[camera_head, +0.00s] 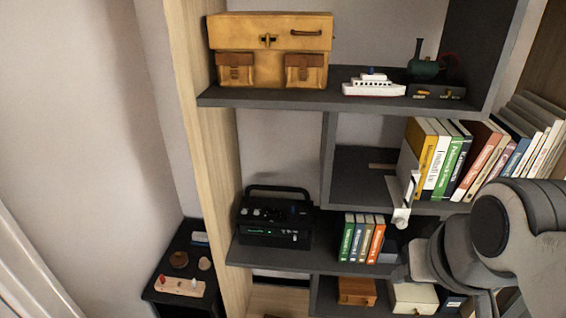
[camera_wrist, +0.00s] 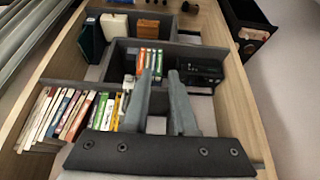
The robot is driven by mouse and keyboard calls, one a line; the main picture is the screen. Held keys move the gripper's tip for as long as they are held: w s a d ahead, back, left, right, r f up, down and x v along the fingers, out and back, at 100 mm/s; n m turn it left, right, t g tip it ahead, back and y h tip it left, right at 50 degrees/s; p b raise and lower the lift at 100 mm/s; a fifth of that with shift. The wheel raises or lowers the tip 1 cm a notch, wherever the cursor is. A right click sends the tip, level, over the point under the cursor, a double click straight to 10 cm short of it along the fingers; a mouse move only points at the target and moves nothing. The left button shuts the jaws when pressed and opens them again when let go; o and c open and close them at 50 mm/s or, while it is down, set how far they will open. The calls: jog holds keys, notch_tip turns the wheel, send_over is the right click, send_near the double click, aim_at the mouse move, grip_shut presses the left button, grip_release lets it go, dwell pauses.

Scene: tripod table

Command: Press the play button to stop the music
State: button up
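The music player, a black radio-like box (camera_head: 275,222) with a raised handle, stands on the middle dark shelf. Its front has small knobs and lit green marks; I cannot tell which one is the play button. In the wrist view the player (camera_wrist: 201,73) shows upside down, just right of the fingertips and apart from them. My gripper (camera_wrist: 161,74) has its two grey fingers apart with nothing between them.
Several small coloured books (camera_head: 361,238) stand right of the player. A white fixture (camera_head: 402,203) juts out at the edge of the taller books (camera_head: 447,160). A toy ship (camera_head: 373,85) and yellow case (camera_head: 270,50) sit above. A black side table (camera_head: 172,295) stands lower left.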

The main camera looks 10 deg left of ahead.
grip_shut()
dwell(1.4)
